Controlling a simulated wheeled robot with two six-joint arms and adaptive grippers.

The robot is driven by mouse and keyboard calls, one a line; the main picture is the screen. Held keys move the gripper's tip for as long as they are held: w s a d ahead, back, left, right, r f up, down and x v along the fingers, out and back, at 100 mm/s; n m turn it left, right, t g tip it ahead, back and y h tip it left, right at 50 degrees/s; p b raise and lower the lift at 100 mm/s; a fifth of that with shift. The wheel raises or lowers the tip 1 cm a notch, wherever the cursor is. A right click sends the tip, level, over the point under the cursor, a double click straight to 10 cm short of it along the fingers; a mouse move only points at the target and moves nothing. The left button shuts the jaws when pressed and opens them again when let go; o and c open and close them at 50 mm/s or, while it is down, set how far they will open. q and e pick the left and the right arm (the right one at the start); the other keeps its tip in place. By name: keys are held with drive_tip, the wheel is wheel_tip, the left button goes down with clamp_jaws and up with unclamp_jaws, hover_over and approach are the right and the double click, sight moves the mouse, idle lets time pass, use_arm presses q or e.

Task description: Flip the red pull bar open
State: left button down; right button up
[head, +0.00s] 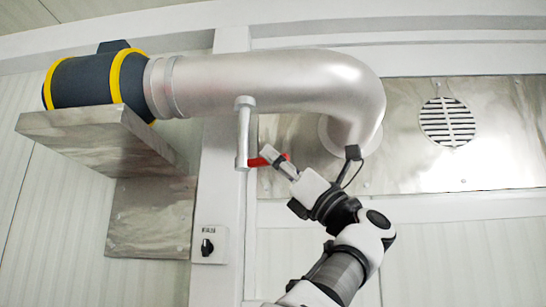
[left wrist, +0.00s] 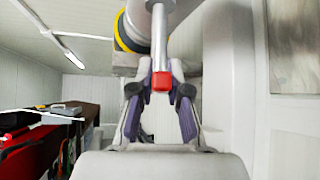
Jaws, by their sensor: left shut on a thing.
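The red pull bar (head: 255,162) sticks out sideways, to the right, from the lower end of a grey vertical rod under the silver duct. My left gripper (head: 279,160) comes up from below right and is shut on the red pull bar. In the left wrist view the bar's red end (left wrist: 161,82) shows between the fingertips of the left gripper (left wrist: 161,76), with the grey rod (left wrist: 159,40) running up behind it. The fingers partly hide the bar. My right gripper is in neither view.
The silver duct (head: 270,82) bends into the wall above my arm. A dark blue blower with yellow bands (head: 90,80) sits on a metal shelf (head: 95,130) at left. A wall switch (head: 208,246) is below. A cluttered dark bench (left wrist: 75,125) shows in the left wrist view.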

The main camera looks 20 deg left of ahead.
use_arm(q)
drive_tip(key=shift+w, duration=0.1)
idle(0.5)
drive_tip(key=c, duration=1.1)
unclamp_jaws()
